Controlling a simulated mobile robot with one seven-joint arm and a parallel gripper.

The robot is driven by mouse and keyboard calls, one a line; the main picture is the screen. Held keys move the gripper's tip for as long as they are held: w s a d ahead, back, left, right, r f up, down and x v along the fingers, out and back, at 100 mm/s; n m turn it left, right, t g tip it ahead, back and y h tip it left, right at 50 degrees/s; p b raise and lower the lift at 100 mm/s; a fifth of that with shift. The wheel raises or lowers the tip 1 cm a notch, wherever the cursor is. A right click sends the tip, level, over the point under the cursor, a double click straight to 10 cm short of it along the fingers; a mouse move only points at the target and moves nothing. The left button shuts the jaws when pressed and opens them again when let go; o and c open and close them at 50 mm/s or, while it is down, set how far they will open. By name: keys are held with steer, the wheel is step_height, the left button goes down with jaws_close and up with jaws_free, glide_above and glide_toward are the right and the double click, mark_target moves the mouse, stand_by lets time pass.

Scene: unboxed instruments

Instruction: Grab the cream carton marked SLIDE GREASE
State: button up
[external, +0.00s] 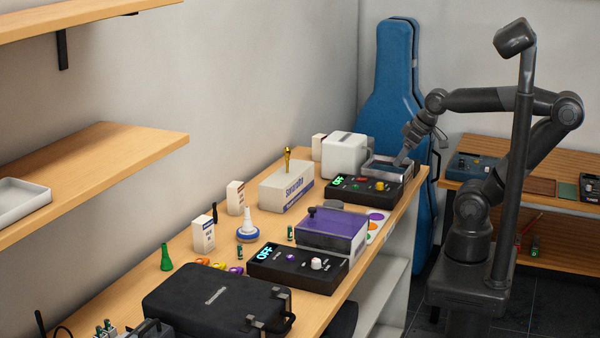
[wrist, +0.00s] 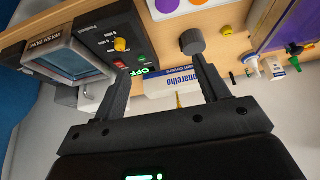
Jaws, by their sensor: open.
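Several small cream or white cartons stand on the bench in the external view, and their print is too small to read. One carton (external: 203,235) is near the middle, one (external: 236,198) is behind it by the wall, and one (external: 318,147) is at the far end beside a white cube-shaped unit. I cannot tell which is marked SLIDE GREASE. My gripper (external: 402,158) is above the far right end of the bench, beside a grey-framed tray. In the wrist view my gripper (wrist: 161,64) is open, with nothing between its fingers.
A long white box (external: 286,187) with a gold-topped item, a black control box (external: 364,188), a purple-lidded case (external: 332,232) and another control box (external: 298,268) crowd the bench. A black case (external: 215,302) lies in front. A blue instrument case (external: 392,90) stands behind. Wooden shelves (external: 90,165) overhang left.

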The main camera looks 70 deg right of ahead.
steer(key=shift+o, duration=0.5)
steer(key=shift+w, duration=0.1)
steer(key=w+a+r, duration=0.1)
steer(key=w+r, duration=0.2)
steer(key=w, duration=0.4)
steer(key=w+a+r, duration=0.1)
steer(key=w+r, duration=0.1)
steer(key=w, duration=0.4)
steer(key=n+g, duration=0.1)
glide_above(236, 195)
steer(key=s+d, duration=0.3)
step_height(236, 195, down, 11)
steer(key=x, duration=1.1)
steer(key=shift+w+a, duration=0.2)
steer(key=c, duration=1.1)
